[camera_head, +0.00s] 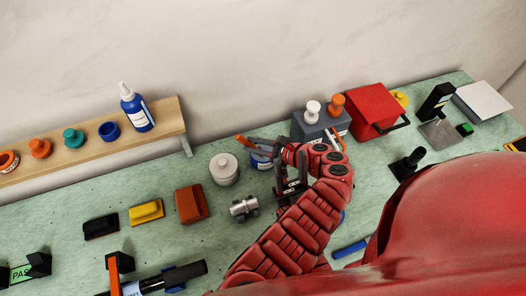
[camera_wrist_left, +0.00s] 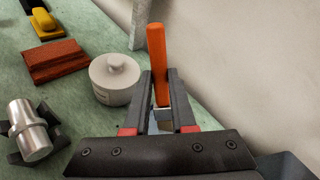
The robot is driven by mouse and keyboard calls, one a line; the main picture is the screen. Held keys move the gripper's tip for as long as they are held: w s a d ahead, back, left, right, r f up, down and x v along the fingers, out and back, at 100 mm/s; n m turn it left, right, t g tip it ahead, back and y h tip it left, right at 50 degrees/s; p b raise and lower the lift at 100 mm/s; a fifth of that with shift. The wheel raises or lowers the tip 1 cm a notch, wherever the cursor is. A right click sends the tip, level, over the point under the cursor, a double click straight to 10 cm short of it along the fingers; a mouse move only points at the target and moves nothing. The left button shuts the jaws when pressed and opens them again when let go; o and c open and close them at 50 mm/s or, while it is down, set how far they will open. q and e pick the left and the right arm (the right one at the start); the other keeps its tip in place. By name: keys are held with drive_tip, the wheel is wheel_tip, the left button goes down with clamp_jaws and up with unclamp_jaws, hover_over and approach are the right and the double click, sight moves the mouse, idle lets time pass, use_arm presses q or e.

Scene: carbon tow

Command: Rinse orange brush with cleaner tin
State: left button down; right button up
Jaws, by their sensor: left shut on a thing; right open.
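The orange brush shows as an orange handle (camera_wrist_left: 157,50) standing up between the fingers of my left gripper (camera_wrist_left: 160,85) in the left wrist view. The gripper is shut on it. In the head view the handle's end (camera_head: 240,139) shows just left of the dark fingers of my left gripper (camera_head: 265,149). A blue tin with a white label (camera_head: 261,160), which looks like the cleaner tin, stands right below the fingers, partly hidden by them. The brush's bristle end is hidden, so I cannot tell whether it is inside the tin. My right gripper is not in view.
A pale lidded jar (camera_head: 224,169) stands close left of the tin. A metal cylinder on a dark holder (camera_head: 244,207) is nearer. A red-brown block (camera_head: 191,203) lies further left. A grey box (camera_head: 311,127) and a red box (camera_head: 373,109) stand behind right. A wooden shelf (camera_head: 165,117) is at back left.

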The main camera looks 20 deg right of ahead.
use_arm(q)
drive_tip(key=b, duration=0.1)
drive_tip(key=d+b, duration=0.1)
drive_tip(key=b, duration=0.1)
drive_tip(key=shift+w+d+f, duration=0.15)
drive_tip(key=shift+d+f, duration=0.05)
drive_tip(key=shift+f, duration=0.15)
drive_tip(key=shift+d+r, duration=0.1)
drive_tip(key=shift+d, duration=0.05)
drive_tip(key=shift+r+p, duration=0.15)
drive_tip(key=shift+p, duration=0.15)
drive_tip(key=shift+a+p, duration=0.3)
drive_tip(key=shift+a+r+p, duration=0.1)
drive_tip(key=shift+a+p, duration=0.4)
drive_tip(key=shift+p, duration=0.35)
drive_tip(key=shift+a+p, duration=0.35)
drive_tip(key=shift+p, duration=0.2)
drive_tip(key=f+b, duration=0.1)
drive_tip(key=b, duration=0.1)
drive_tip(key=shift+d+b, duration=0.35)
drive_tip(key=shift+d, duration=0.05)
drive_tip(key=shift+d+r+b, duration=0.1)
drive_tip(key=shift+d+b, duration=0.4)
drive_tip(key=shift+d+r, duration=0.2)
drive_tip(key=shift+d, duration=0.05)
